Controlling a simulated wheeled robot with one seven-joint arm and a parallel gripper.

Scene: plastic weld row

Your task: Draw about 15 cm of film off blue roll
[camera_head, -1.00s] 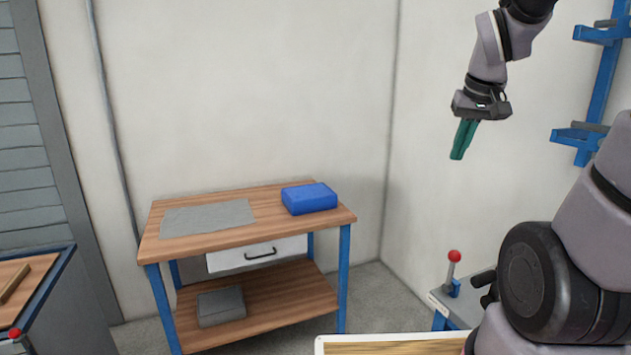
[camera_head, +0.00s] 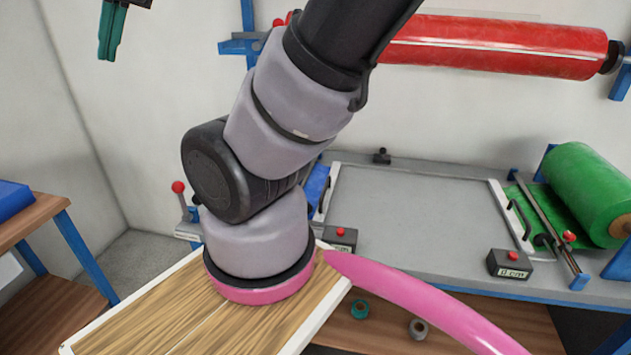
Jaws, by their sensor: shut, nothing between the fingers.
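My gripper (camera_head: 108,42) has green fingers pointing down. It is at the top left, high in front of the bare wall, away from any roll. It is shut and empty. A strip of blue material (camera_head: 317,187) shows at the left end of the grey bench, mostly behind my arm. I cannot tell whether it is film from the blue roll; the body of a blue roll is not visible. A green roll (camera_head: 585,190) lies at the bench's right end, and a red roll (camera_head: 495,45) hangs on the wall.
The grey bench (camera_head: 415,215) has a framed flat bed. Black boxes with red buttons stand at its front left (camera_head: 340,238) and front right (camera_head: 510,264). A red-knobbed lever (camera_head: 180,190) stands left of my arm. A wooden table with a blue block (camera_head: 12,199) is at far left.

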